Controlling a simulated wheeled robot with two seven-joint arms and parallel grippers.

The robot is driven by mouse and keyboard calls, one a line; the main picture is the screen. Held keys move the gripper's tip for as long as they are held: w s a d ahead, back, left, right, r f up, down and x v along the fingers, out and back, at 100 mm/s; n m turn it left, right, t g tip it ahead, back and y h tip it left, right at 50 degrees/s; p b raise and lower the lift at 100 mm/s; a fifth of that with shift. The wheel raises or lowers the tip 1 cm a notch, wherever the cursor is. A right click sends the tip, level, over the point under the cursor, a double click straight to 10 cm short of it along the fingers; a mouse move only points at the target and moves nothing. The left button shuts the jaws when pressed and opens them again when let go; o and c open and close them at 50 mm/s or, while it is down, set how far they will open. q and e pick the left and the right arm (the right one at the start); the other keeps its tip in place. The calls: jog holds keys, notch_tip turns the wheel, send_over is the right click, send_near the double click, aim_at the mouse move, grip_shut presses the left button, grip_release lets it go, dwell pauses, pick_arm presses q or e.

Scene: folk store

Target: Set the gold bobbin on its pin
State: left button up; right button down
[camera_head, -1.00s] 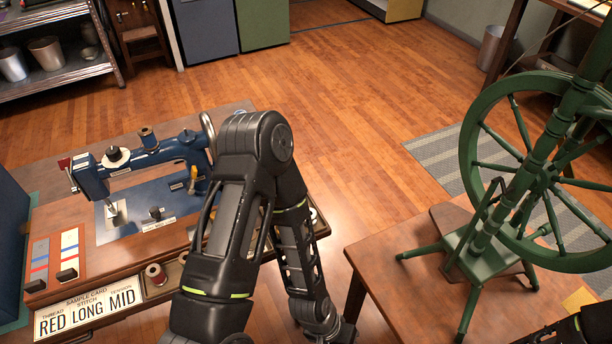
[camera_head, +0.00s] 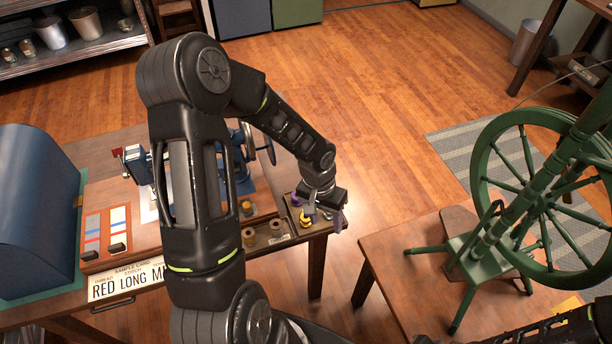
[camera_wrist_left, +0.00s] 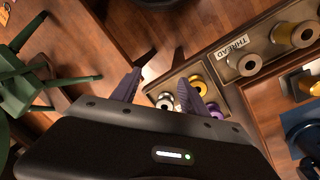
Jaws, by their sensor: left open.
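The gold bobbin (camera_head: 305,219) sits in a small tray (camera_wrist_left: 180,73) at the right end of the sewing table. In the left wrist view the gold bobbin (camera_wrist_left: 197,83) lies between a silver bobbin (camera_wrist_left: 165,101) and a purple one (camera_wrist_left: 215,110). My left gripper (camera_head: 325,212) is over this tray, with its purple fingers spread. In the left wrist view the open left gripper (camera_wrist_left: 158,93) has nothing held between its fingertips. The pin cannot be picked out; my left arm hides much of the blue sewing machine (camera_head: 236,148).
A tray labelled THREAD (camera_wrist_left: 232,45) holds spools beside the bobbins. A sample card (camera_head: 127,281) reads RED LONG and a partly hidden word. A green spinning wheel (camera_head: 478,190) stands on a table (camera_head: 385,262) at right. A blue cover (camera_head: 38,205) stands at left.

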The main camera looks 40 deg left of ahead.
aim_at(306, 220)
pick_arm(q)
jog(key=a+r+y+p, duration=0.1)
jog(key=a+r, duration=0.4)
jog(key=a, duration=0.1)
jog(key=shift+w+a+r+n+y, duration=0.3)
jog(key=shift+w+a+r, duration=0.05)
pick_arm(e)
notch_tip(306, 220, up, 2)
jog(key=shift+s, duration=0.1)
pick_arm(q)
jog(key=shift+f, duration=0.1)
notch_tip(306, 220, down, 8)
jog(key=b, duration=0.5)
jog(key=shift+b, duration=0.4)
jog(key=shift+f+b, duration=0.95)
jog(key=shift+b, duration=0.15)
pick_arm(e)
notch_tip(306, 220, down, 7)
jog(key=shift+w+a, duration=0.25)
jog(key=shift+w, duration=0.2)
pick_arm(q)
jog(key=shift+d, duration=0.1)
pick_arm(e)
jog(key=shift+f, duration=0.25)
pick_arm(q)
jog(key=c, duration=0.8)
